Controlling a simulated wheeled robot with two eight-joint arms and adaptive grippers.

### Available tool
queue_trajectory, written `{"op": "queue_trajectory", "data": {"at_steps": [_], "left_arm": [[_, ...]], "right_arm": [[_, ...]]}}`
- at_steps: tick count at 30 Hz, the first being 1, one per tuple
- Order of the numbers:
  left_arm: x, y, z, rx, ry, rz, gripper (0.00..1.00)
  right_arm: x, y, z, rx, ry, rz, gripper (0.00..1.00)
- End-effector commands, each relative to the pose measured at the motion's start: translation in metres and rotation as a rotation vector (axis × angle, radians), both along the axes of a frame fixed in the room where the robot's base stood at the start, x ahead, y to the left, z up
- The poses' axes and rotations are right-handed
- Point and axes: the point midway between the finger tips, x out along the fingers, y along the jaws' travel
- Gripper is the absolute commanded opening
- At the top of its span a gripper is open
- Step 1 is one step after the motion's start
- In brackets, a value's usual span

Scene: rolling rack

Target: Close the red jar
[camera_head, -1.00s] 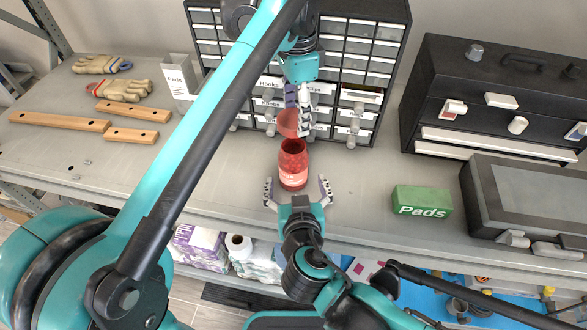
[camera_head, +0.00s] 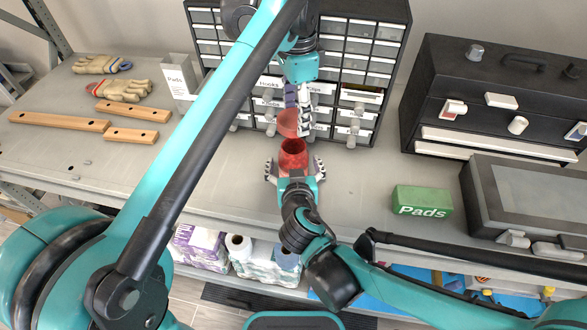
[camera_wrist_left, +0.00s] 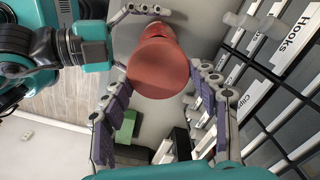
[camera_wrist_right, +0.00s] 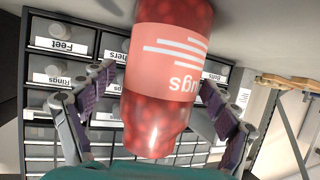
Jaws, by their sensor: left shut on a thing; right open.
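The red jar (camera_head: 293,160) stands upright on the bench. In the right wrist view the jar (camera_wrist_right: 165,70) fills the middle, with red contents and a pale label. My left gripper (camera_head: 298,117) is shut on the red lid (camera_head: 287,123) and holds it tilted, above and slightly behind the jar. In the left wrist view the lid (camera_wrist_left: 158,68) sits between the fingers and hides most of the jar. My right gripper (camera_head: 295,168) is open at the jar's near side, one finger on each side; I cannot tell whether they touch it.
A drawer cabinet (camera_head: 362,62) stands close behind the jar. A green Pads box (camera_head: 421,201) and a black toolbox (camera_head: 490,95) are to the right. Wooden bars (camera_head: 60,121) and gloves (camera_head: 122,90) lie at the left. The bench beside the jar is clear.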

Motion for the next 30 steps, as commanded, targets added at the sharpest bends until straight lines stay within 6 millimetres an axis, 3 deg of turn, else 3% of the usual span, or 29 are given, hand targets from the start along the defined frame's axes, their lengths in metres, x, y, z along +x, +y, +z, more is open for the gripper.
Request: {"op": "queue_trajectory", "data": {"at_steps": [4, 13, 17, 25, 30], "left_arm": [[0.000, 0.000, 0.000, 0.000, 0.000, 0.000, 0.45], [0.000, 0.000, 0.000, 0.000, 0.000, 0.000, 0.45], [0.000, 0.000, -0.006, 0.000, 0.000, 0.000, 0.45], [0.001, 0.000, -0.044, 0.001, -0.002, 0.000, 0.45], [0.001, 0.000, -0.050, 0.001, -0.003, 0.000, 0.45]], "right_arm": [[0.000, 0.000, 0.000, 0.000, 0.000, 0.000, 0.87], [0.000, 0.000, 0.000, 0.000, 0.000, 0.000, 0.10], [0.000, 0.000, 0.000, 0.001, 0.000, 0.000, 0.10], [0.000, 0.000, 0.000, 0.001, 0.001, 0.000, 0.10], [0.000, 0.000, 0.000, 0.001, 0.001, 0.000, 0.10]]}}
